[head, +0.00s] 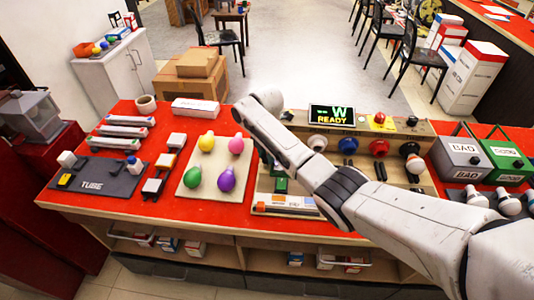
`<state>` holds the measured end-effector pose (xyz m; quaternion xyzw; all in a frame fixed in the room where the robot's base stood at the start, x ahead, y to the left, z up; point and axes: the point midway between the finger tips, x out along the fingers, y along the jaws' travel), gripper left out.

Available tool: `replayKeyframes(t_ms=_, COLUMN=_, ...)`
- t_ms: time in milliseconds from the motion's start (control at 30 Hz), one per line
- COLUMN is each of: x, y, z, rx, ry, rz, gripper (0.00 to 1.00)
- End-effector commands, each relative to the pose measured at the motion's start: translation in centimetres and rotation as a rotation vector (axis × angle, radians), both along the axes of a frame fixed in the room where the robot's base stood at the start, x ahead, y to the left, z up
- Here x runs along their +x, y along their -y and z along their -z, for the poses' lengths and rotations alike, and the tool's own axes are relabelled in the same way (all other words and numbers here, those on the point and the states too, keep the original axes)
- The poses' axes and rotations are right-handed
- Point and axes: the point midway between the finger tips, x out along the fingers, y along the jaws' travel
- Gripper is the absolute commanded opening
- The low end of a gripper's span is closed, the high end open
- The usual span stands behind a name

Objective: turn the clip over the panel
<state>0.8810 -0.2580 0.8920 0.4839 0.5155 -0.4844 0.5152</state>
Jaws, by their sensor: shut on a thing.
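My gripper (267,160) shows only as a small dark part at the left side of my arm, above a tan board (262,187). My own arm covers most of it. It is shut, but the clip between its fingers cannot be made out. A dark green block (281,185) sits on the board below the gripper. A white and orange strip (285,204) lies along the board's front. Behind my arm stands a tan panel (400,129) with a display (332,116) reading "READY" and several coloured knobs. Which part is the task's panel is unclear.
Left of the gripper, a pale board (214,167) holds yellow, pink, green and purple bulbs. A grey "TUBE" tray (101,181) lies further left. Grey and green boxes (463,158) stand at the right. The red tabletop (190,219) is bare along its front left edge.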

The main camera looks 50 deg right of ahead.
Motion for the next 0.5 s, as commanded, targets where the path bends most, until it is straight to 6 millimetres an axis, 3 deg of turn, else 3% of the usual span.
replayKeyframes(t_ms=500, x=0.16, y=-0.04, z=-0.07, rx=0.0, ry=0.003, rz=-0.213, gripper=0.0)
